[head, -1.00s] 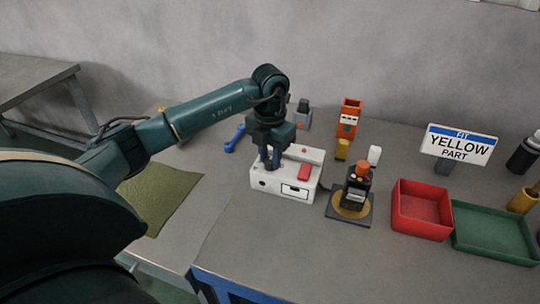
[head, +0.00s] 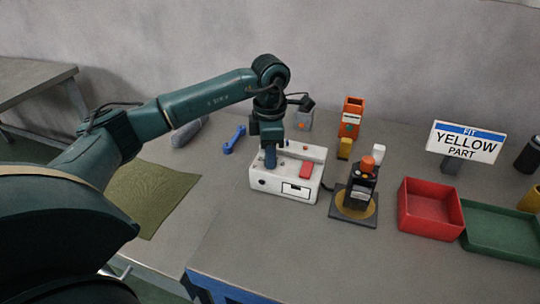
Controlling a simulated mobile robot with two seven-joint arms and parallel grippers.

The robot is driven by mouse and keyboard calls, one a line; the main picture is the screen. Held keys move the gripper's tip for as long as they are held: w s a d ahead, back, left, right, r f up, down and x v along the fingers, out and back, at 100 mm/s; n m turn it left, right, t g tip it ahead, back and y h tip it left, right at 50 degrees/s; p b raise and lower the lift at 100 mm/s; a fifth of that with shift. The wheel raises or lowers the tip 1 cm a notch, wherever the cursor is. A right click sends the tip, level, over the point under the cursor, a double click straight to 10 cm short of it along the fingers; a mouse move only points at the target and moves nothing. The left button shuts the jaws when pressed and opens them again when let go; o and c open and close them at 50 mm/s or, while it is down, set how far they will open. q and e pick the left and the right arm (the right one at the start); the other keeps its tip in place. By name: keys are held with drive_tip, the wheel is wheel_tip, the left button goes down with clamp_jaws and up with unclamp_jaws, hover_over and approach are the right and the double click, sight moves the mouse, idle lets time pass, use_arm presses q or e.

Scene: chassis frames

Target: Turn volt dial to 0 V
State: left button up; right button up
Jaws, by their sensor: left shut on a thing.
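A white box (head: 266,183) stands on the grey bench, with a small display window (head: 297,189) on its front and a red part (head: 307,169) on its top right. My left gripper (head: 270,164) points down at the top left of this box. It is shut on what appears to be the volt dial, which the fingers hide. The dial's pointer and scale cannot be read. My right gripper is not in view.
A dark device with an orange top (head: 367,163) stands on a square base right of the box. Further right are a red tray (head: 431,226), a green tray (head: 500,252) and a sign (head: 464,143). A blue wrench (head: 234,140) lies behind left, near an olive mat (head: 150,196).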

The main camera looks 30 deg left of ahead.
use_arm(q)
drive_tip(key=shift+m, duration=0.9)
drive_tip(key=shift+b, duration=0.3)
drive_tip(key=o, duration=1)
wheel_tip(320, 180, up, 13)
drive_tip(key=shift+r, duration=0.15)
